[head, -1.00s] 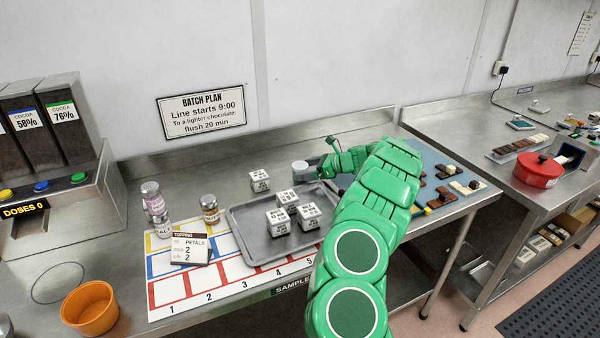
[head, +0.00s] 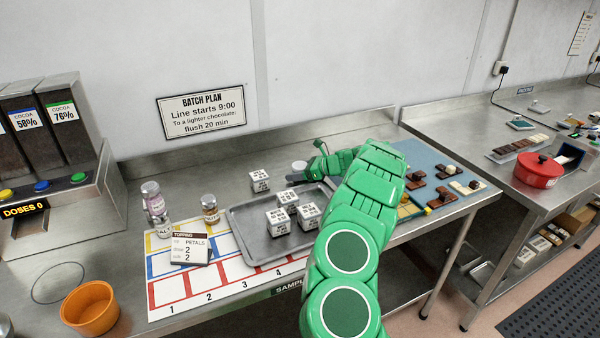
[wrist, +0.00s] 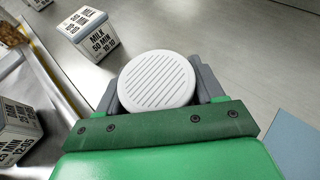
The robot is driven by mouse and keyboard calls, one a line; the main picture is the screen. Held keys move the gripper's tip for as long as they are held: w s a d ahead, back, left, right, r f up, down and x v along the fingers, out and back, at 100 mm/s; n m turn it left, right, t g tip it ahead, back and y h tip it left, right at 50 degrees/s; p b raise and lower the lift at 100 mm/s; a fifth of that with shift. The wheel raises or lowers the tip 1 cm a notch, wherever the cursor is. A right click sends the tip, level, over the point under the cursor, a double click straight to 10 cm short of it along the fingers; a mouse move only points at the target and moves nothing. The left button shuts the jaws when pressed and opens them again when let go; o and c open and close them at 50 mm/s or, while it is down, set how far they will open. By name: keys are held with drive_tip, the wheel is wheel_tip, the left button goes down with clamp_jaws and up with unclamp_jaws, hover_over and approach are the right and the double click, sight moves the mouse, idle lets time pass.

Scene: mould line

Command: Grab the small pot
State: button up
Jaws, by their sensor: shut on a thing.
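The small pot is a white round pot with a ridged top (wrist: 156,80), seen from above in the wrist view. My gripper (head: 303,174) is shut on it, with one grey finger against each side. In the head view the pot (head: 299,165) shows just beyond the tray's back edge, its lower part hidden by my gripper. I cannot tell whether its base touches the bench.
A metal tray (head: 247,242) holds several printed white cubes close in front. Another cube (head: 259,181) stands left of the pot. A blue mat (head: 425,157) with chocolate pieces lies to the right. Bare bench lies behind the pot.

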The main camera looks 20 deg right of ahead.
sight(294, 164)
drive_tip(key=shift+r, duration=0.5)
wheel_tip(294, 164, up, 2)
drive_tip(key=shift+r, duration=0.25)
drive_tip(key=shift+s+a+r, duration=0.65)
drive_tip(key=shift+s+r, duration=0.95)
drive_tip(key=shift+s, duration=0.65)
drive_tip(key=shift+s+a+r, duration=0.7)
drive_tip(key=shift+s+r, duration=0.9)
drive_tip(key=shift+s, duration=0.6)
drive_tip(key=shift+s+a+r, duration=0.65)
drive_tip(key=shift+s+r, duration=0.95)
drive_tip(key=shift+s, duration=0.65)
